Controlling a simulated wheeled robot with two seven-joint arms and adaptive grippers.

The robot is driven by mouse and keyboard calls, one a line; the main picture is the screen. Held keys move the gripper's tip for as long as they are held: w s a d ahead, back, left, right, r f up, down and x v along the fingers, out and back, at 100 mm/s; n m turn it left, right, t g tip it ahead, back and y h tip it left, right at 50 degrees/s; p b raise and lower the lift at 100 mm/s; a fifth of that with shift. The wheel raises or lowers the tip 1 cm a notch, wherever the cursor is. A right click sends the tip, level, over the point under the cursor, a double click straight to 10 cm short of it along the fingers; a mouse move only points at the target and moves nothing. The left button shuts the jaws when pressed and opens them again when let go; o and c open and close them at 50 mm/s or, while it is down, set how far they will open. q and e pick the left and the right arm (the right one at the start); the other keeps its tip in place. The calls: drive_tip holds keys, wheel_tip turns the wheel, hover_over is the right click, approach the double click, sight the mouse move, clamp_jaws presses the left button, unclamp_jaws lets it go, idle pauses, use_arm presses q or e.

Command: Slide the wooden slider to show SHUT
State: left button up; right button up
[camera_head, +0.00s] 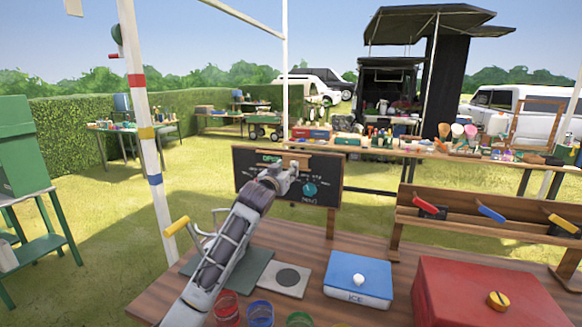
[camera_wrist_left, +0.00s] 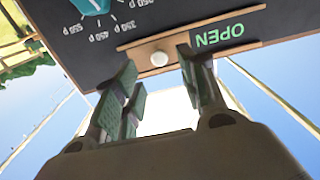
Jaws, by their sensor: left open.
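The wooden slider (camera_head: 302,157) sits on a rail along the top of a black chalkboard sign (camera_head: 325,165), with the green word OPEN showing to its left in the head view. In the left wrist view the picture is turned over: the slider (camera_wrist_left: 136,56) carries a round white knob (camera_wrist_left: 159,59), and OPEN (camera_wrist_left: 219,35) is uncovered on its right. My left gripper (camera_head: 291,170) is in front of the sign. In the wrist view its open fingers (camera_wrist_left: 158,62) lie on either side of the knob; contact cannot be told. The word SHUT is not visible. My right gripper is out of view.
A teal dial (camera_head: 309,189) with price marks is on the same board. On the wooden counter are a blue ICE box (camera_head: 358,279), a red box (camera_head: 465,295) and several colored jars. A rack with colored-handled levers (camera_head: 490,213) stands to the right.

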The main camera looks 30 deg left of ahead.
use_arm(q)
drive_tip(key=shift+x, duration=2.35)
clamp_jaws()
